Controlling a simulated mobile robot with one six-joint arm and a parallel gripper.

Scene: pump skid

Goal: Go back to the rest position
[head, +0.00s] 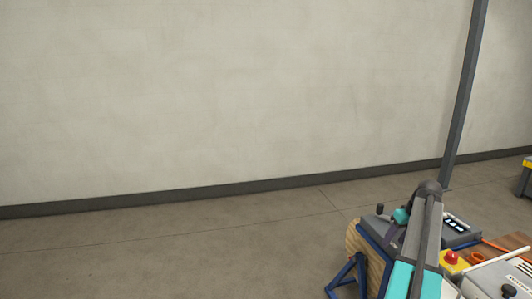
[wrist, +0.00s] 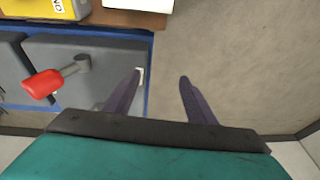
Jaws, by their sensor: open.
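My gripper (wrist: 160,88) shows in the wrist view with its two dark fingers spread apart. It is open and nothing is between the fingers. The left finger overlaps the edge of a grey cabinet front (wrist: 105,80), and the right finger is over bare floor. Whether the fingers touch the cabinet cannot be told. In the head view my grey and teal arm reaches over the bench at the lower right, and the fingers cannot be made out clearly there.
A red-handled lever (wrist: 42,84) sticks out left of my gripper. A wooden top with a yellow box (wrist: 40,8) lies above it. In the head view a red button on a yellow box (head: 453,258) stands right of my arm. A grey post (head: 463,95) stands behind. Floor at left (head: 150,255) is clear.

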